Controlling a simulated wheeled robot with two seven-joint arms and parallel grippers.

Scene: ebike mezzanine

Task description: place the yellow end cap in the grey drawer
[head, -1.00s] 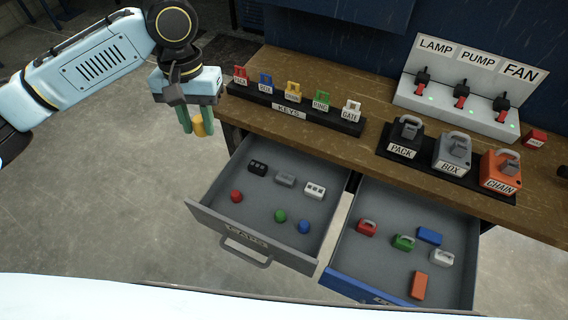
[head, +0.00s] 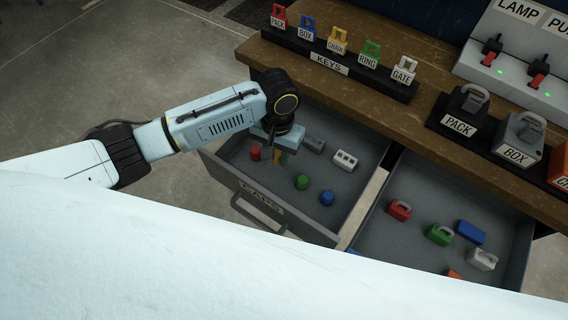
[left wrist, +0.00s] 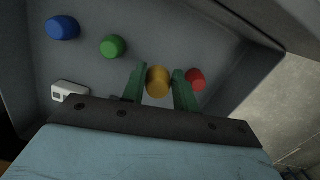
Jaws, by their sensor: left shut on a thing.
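The yellow end cap (left wrist: 158,82) is between the green fingers of my left gripper (left wrist: 159,88) in the left wrist view; the gripper is shut on it. In the head view my left gripper (head: 279,154) is over the left part of the open grey drawer (head: 356,190), labelled CAPS. The cap is mostly hidden there, and I cannot tell whether it touches the drawer floor. A red cap (left wrist: 196,79) lies just right of the gripper in the wrist view. A green cap (head: 302,182) and a blue cap (head: 327,198) lie in the same drawer. My right gripper is not in view.
A white block (head: 345,160) and a grey block (head: 314,143) lie farther back in the drawer. A second open drawer (head: 375,240) with coloured padlocks is to the right. The workbench edge (head: 330,92), with the key rack (head: 330,62), overhangs behind.

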